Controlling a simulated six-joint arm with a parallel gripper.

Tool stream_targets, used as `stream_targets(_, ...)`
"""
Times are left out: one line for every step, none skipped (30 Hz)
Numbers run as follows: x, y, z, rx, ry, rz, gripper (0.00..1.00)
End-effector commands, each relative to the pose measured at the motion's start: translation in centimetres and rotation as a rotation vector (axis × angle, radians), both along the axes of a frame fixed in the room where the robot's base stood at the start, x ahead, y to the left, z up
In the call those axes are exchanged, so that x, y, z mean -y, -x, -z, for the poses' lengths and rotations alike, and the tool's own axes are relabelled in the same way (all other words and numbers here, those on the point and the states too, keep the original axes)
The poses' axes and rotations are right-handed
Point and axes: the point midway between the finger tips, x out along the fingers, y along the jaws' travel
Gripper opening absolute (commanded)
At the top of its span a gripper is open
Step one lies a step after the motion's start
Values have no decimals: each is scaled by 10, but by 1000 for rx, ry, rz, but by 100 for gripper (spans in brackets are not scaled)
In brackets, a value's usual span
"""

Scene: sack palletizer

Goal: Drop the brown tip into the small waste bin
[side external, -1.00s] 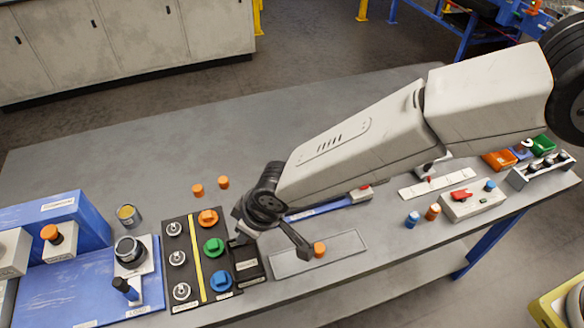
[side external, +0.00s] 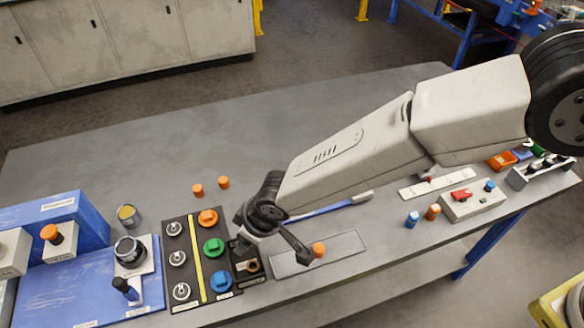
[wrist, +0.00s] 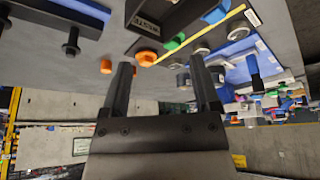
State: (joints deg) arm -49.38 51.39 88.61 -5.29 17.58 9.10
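A brown, ring-like tip (side external: 252,265) shows in the small black waste bin (side external: 240,279), at the right edge of the dark knob board. The bin's label and rim also show at the top of the wrist view (wrist: 163,14). My gripper (side external: 274,251) is over the area just right of the bin. In the wrist view my gripper (wrist: 160,64) has its two fingers wide apart, with nothing held between them. The tip cannot be made out in the wrist view.
The dark board (side external: 178,217) with coloured knobs stands left of the bin. A grey plate (side external: 345,245) with an orange piece (side external: 318,249) lies to the right. Two orange caps (side external: 210,186) and a blue-handled tool (side external: 325,208) lie behind. The rear table is clear.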

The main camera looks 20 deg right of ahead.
Motion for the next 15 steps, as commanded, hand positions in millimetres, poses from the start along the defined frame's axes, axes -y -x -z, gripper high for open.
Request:
stream_targets(0,0,0,0,0,0,79)
stream_targets(0,0,0,0,0,0,79)
stream_targets(0,0,0,0,0,0,79)
stream_targets(0,0,-1,0,0,0,79)
stream_targets(0,0,-1,0,0,0,79)
stream_targets(1,1,-2,0,0,0,79)
stream_targets(1,1,-3,0,0,0,79)
stream_targets(1,1,-4,0,0,0,79)
stream_targets(2,2,-6,0,0,0,79)
stream_targets(2,2,-7,0,0,0,79)
stream_targets(3,3,-10,0,0,0,79)
stream_targets(3,3,-13,1,-1,0,79)
stream_targets(4,4,-15,1,-1,0,79)
stream_targets(5,5,-17,1,-1,0,79)
stream_targets(6,6,-21,0,0,0,79)
